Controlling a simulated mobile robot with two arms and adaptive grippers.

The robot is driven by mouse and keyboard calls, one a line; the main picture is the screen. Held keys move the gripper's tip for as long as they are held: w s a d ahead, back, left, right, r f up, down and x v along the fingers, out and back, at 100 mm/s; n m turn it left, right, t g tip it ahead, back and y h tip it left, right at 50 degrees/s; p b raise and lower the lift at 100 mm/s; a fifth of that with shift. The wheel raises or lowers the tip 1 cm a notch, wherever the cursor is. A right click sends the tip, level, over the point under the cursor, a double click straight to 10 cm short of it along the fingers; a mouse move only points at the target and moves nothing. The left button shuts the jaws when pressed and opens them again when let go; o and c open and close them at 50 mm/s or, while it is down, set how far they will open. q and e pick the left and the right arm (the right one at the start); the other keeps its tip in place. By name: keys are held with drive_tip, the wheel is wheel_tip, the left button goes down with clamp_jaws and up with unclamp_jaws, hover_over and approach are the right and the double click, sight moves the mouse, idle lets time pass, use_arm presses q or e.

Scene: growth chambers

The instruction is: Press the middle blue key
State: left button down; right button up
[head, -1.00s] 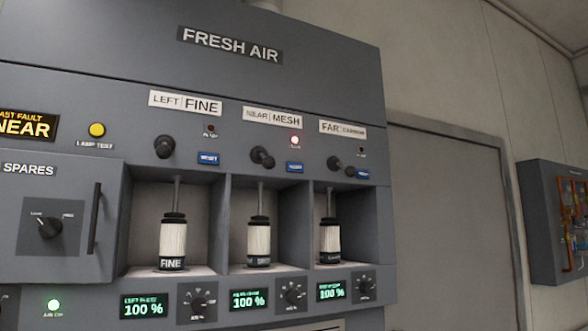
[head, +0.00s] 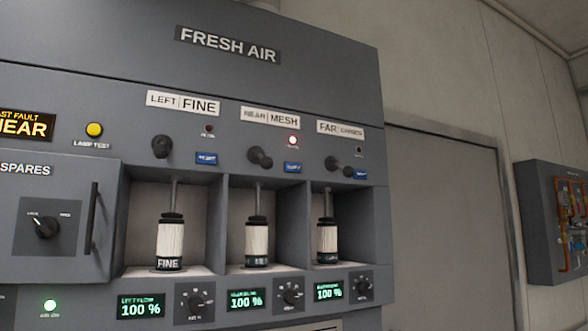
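The middle blue key (head: 293,168) is a small blue labelled button on the grey panel, below the NEAR MESH label (head: 271,118) and right of a black knob (head: 260,157). A lit reddish-white lamp (head: 292,140) is just above it. A left blue key (head: 206,158) sits under the LEFT FINE label, and a right blue key (head: 361,173) under the FAR label. Their lamps look dark. The lettering on the keys is too small to read surely. Neither of my grippers is in view.
The grey FRESH AIR cabinet (head: 150,60) has three open bays with white cartridges. Below are green displays reading 100 %. A SPARES door with a handle (head: 91,218) is at left. A grey door (head: 440,220) and a wall box (head: 545,220) are at right.

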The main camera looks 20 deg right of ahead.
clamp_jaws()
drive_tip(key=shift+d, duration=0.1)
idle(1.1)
